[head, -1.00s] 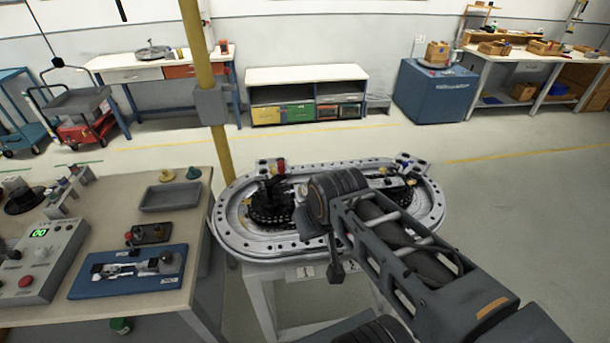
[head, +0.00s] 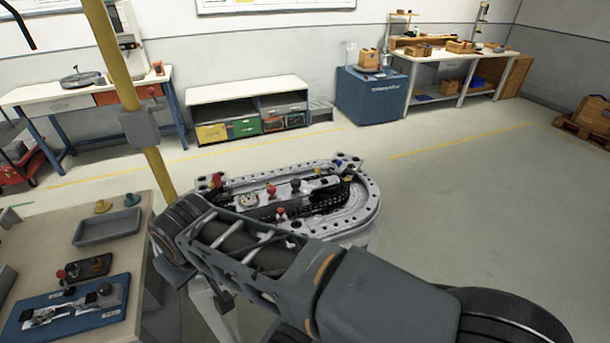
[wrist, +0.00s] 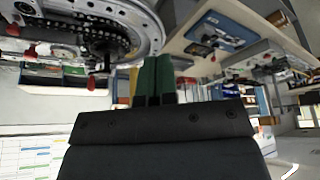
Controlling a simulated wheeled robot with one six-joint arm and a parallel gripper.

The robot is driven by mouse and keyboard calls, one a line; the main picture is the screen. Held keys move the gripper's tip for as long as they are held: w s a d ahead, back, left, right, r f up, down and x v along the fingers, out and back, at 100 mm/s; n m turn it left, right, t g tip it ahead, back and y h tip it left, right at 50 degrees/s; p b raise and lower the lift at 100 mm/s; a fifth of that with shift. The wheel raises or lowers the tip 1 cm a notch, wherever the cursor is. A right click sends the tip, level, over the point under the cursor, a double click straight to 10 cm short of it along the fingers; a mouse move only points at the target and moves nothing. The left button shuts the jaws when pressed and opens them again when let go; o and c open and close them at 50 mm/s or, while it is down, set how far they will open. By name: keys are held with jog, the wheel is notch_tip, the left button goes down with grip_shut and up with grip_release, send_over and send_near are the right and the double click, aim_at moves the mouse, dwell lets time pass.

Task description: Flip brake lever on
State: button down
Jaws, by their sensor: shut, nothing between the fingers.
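The ring track (head: 362,212), a silver oval with a dark chain, stands beyond my arm in the head view. It carries several red-knobbed parts, among them one in the middle (head: 271,189) and one at the near side (head: 281,213). I cannot tell which is the brake lever. In the wrist view, which is upside down, the track (wrist: 150,30) fills the upper left, and a red-tipped lever (wrist: 91,82) sticks out from it. My gripper (wrist: 157,62) has its green fingers together, empty and apart from that lever. My arm hides the gripper in the head view.
A workbench (head: 135,255) at the left holds a grey tray (head: 107,226) and a blue plate with a mechanism (head: 70,308). A yellow post (head: 125,85) rises between bench and track. The floor right of the track is clear.

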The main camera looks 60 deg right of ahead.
jog(key=w+d+f+n+g+h+b, duration=0.2)
jog(key=w+d+n+h+b, duration=0.3)
jog(key=d, duration=0.6)
jog(key=n+g+h+b, duration=0.6)
jog(key=n+g+b, duration=0.1)
jog(key=n+g, duration=0.1)
send_near(319, 174)
jog(key=w+v, duration=0.1)
jog(key=v, duration=0.4)
jog(key=shift+s+d+f, duration=0.1)
jog(key=shift+s+f, duration=0.05)
jog(key=shift+f, duration=0.15)
jog(key=shift+x, duration=5)
jog(key=shift+s, duration=0.1)
